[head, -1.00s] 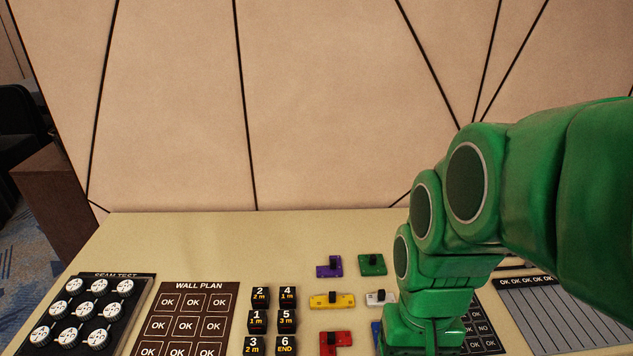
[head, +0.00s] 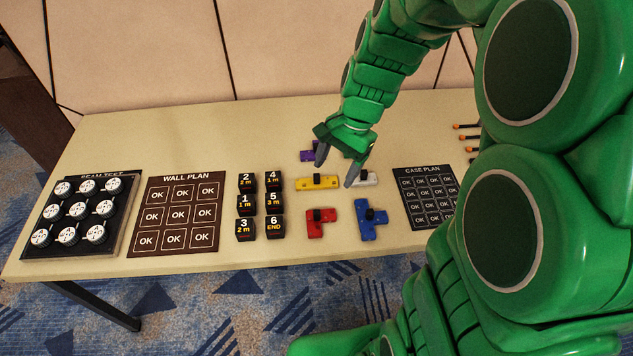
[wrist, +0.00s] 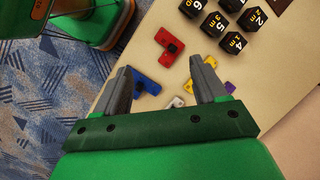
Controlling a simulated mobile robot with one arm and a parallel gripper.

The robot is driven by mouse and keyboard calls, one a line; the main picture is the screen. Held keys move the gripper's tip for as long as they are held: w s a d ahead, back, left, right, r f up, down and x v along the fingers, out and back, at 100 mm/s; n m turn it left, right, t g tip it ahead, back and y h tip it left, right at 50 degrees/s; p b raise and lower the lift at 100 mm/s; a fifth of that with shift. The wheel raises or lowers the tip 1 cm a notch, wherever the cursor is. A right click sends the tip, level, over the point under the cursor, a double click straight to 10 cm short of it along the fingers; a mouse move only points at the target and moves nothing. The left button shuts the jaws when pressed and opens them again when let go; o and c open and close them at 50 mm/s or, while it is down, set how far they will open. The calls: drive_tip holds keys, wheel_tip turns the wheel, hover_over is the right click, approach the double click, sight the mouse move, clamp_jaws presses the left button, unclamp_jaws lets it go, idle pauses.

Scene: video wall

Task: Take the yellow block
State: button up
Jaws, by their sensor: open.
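The yellow block (head: 318,183) lies on the table in the head view, a long flat piece with a dark knob on top. In the wrist view the yellow block (wrist: 230,87) is partly hidden behind the right finger. My gripper (head: 337,165) is open and empty. In the head view its fingertips appear just behind and to the right of the yellow block, near the white block (head: 366,179). In the wrist view the gripper (wrist: 160,67) points down over the table, apart from the blocks. I cannot tell its exact height.
A red block (head: 320,224) and a blue block (head: 370,220) lie in front; a purple block (head: 307,156) lies behind, partly covered. Black numbered cubes (head: 246,204) stand to the left, beside the wall plan board (head: 177,214). A case plan board (head: 425,197) lies to the right.

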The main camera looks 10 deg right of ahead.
drive_tip(key=w+f+m+y, duration=0.1)
drive_tip(key=w+f+m, duration=0.4)
drive_tip(key=w+f, duration=0.4)
drive_tip(key=m+t, duration=0.1)
drive_tip(key=m, duration=0.3)
hover_over(318, 175)
drive_tip(key=d, duration=0.3)
drive_tip(key=f, duration=0.7)
drive_tip(key=shift+s+a+f, duration=0.15)
drive_tip(key=shift+s+f, duration=0.05)
drive_tip(key=shift+f, duration=0.15)
drive_tip(key=shift+w+a+f, duration=0.1)
drive_tip(key=shift+f, duration=0.3)
drive_tip(key=shift+x, duration=3.55)
drive_tip(key=shift+w+a, duration=0.2)
clamp_jaws()
drive_tip(key=shift+r, duration=0.1)
